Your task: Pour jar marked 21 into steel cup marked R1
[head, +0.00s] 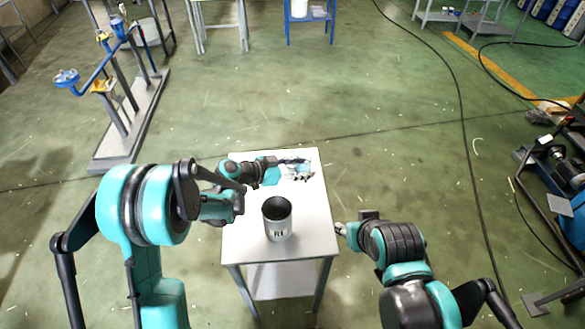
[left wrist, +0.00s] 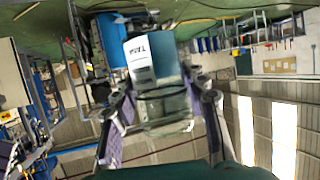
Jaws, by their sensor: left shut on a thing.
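The grey steel cup marked R1 (head: 278,222) stands upright and open-topped on the small table, its inside dark. My left gripper (head: 294,167) is beyond the cup, over the table's far part, shut on a small clear glass jar. In the left wrist view the jar (left wrist: 165,107) sits between the two fingers of my left gripper (left wrist: 160,100). A white printed label and a blue part show just above it; the number 21 is not readable. My right gripper (head: 341,229) is beside the table's right edge, right of the cup; its jaws are too small to read.
The light grey table (head: 305,235) has bare room around the cup. A grey stand with blue and yellow fittings (head: 125,110) is at the left. Black machinery (head: 565,165) and cables lie at the right. The green floor around the table is mostly open.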

